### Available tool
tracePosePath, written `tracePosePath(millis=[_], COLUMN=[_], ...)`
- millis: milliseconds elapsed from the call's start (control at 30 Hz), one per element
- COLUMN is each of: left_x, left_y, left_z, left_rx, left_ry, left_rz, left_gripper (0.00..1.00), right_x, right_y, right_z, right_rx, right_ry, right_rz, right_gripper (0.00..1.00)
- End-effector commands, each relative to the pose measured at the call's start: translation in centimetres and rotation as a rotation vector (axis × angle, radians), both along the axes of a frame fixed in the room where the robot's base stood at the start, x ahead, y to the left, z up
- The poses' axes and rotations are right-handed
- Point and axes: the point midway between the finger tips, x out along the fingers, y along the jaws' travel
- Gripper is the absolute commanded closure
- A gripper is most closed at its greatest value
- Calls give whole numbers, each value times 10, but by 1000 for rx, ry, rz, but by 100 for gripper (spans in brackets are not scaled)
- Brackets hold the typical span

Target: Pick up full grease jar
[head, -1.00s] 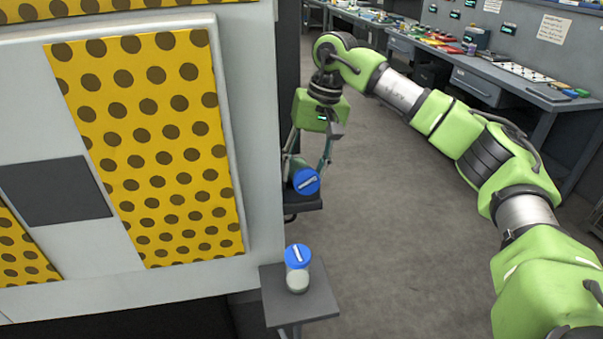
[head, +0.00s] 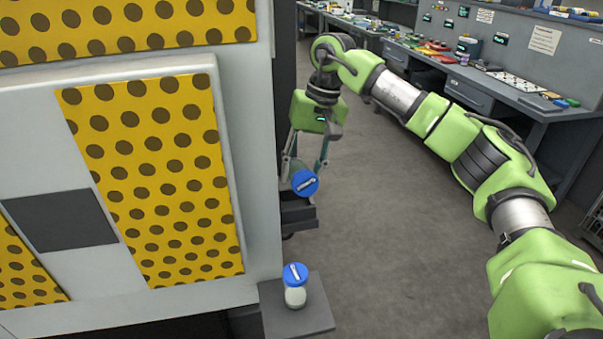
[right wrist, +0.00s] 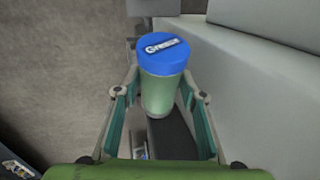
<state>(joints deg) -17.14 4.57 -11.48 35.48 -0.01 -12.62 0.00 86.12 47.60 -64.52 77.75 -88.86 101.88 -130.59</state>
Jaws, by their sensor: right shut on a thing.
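A grease jar with a blue lid (head: 305,182) and a greenish body is between the fingers of my right gripper (head: 305,168), beside the right side of the big machine. In the right wrist view the jar (right wrist: 160,92) stands upright with its "Grease" label up, and the two fingers (right wrist: 160,82) press on its sides. A dark ledge (head: 298,218) lies below it. A second jar (head: 295,288) with a blue lid and a pale, mostly clear body stands on a small grey shelf (head: 318,317) nearer to me. My left gripper is not in view.
The grey machine wall with yellow dotted panels (head: 150,175) stands close on the left of the gripper. Open floor (head: 390,230) lies to its right. A workbench (head: 480,90) with several small items runs along the back right.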

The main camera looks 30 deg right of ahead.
Motion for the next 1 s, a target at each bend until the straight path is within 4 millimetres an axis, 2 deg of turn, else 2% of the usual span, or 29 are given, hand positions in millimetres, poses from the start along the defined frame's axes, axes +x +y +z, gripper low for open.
tracePosePath(millis=[33, 100, 267, 700, 900, 1000], left_x=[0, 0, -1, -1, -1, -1], left_y=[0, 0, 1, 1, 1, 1], left_z=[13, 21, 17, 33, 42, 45], left_rx=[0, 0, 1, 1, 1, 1], left_ry=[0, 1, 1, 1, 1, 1], left_rz=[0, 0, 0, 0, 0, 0], left_gripper=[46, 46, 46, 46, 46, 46], right_x=[0, 0, -9, -36, -44, -47], right_y=[0, 0, -35, -138, -170, -180], right_z=[15, 25, 18, 20, 19, 19], right_rx=[1, 1, 0, 1, 0, 0], right_ry=[-2, -2, 1, 0, 1, -1], right_rz=[0, 0, -7, -6, -4, -2], right_gripper=[97, 97, 97, 97, 97, 97])
